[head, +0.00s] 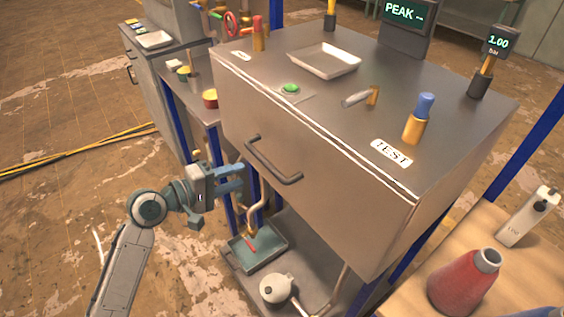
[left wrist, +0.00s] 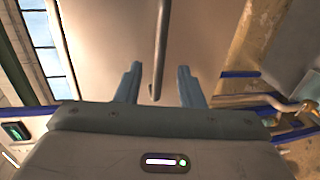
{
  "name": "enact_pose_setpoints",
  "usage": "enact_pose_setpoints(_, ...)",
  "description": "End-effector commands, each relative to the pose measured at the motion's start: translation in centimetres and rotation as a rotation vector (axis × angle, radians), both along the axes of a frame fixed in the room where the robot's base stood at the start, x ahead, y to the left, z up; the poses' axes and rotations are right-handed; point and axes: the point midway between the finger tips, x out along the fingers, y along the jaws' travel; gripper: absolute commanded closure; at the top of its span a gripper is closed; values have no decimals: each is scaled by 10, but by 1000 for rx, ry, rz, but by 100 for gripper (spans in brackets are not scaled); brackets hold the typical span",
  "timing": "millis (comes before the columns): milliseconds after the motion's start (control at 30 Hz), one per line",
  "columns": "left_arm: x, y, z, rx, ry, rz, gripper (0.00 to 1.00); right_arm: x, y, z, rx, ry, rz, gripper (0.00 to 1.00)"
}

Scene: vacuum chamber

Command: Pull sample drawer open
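The sample drawer's broad metal front (head: 320,185) faces me under the worktop, flush with it as far as I can tell. A dark bar handle (head: 272,162) is mounted on its upper left part. My left gripper (head: 243,179) is open and empty, just left of and below the handle in the head view. In the left wrist view the handle (left wrist: 161,45) runs lengthwise, and its near end appears between the two open fingers (left wrist: 158,80). I cannot tell whether it lies between them in depth; nothing is gripped. My right gripper is not in view.
Bent pipes and a blue post stand close to my left gripper. A red flask (head: 463,284) stands at right. Floor at left is mostly clear.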

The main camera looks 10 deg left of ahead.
Motion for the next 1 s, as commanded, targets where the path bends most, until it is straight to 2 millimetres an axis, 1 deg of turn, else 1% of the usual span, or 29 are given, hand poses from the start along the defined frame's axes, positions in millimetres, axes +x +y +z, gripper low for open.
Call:
enact_pose_setpoints(100, 8, -7, 0, -3, -1, 2, 65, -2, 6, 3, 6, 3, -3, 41)
enact_pose_setpoints(233, 19, -19, -3, -5, -1, 2, 65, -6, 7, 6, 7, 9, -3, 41)
enact_pose_setpoints(400, 37, -36, -8, -4, 0, 3, 65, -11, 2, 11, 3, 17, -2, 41)
enact_pose_setpoints(700, 66, -65, -18, 0, 1, 3, 65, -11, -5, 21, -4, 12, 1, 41)
enact_pose_setpoints(833, 72, -71, -21, 1, 0, 3, 65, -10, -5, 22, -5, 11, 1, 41)
enact_pose_setpoints(1000, 74, -72, -22, 3, 0, 3, 65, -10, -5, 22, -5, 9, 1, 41)
